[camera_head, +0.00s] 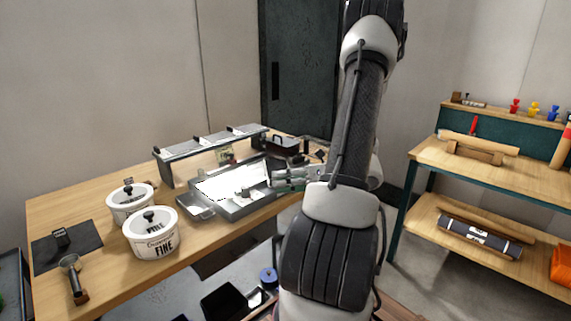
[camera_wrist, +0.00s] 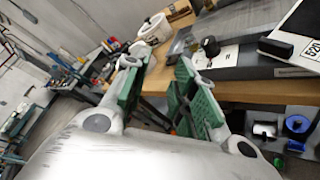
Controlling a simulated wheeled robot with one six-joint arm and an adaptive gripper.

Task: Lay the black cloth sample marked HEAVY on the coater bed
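My gripper (camera_wrist: 160,68) is open in the wrist view, its green-padded fingers apart with nothing held between them. In the head view my gripper (camera_head: 279,180) is beside the right end of a grey bench unit with a bright white top (camera_head: 233,184), which looks like the coater bed. A flat black sheet (camera_head: 82,249) lies at the table's left end with a small black object on it. No HEAVY marking is readable, so I cannot tell whether this is the cloth sample. In the wrist view, a grey unit (camera_wrist: 262,72) stands at the right.
Two white tubs stand on the table (camera_head: 105,272); the nearer tub (camera_head: 152,238) reads FINE. A raised rack (camera_head: 210,145) runs behind the grey unit. A dark roll with white labels (camera_head: 480,236) lies on the right-hand shelf. Dark items sit low before the table.

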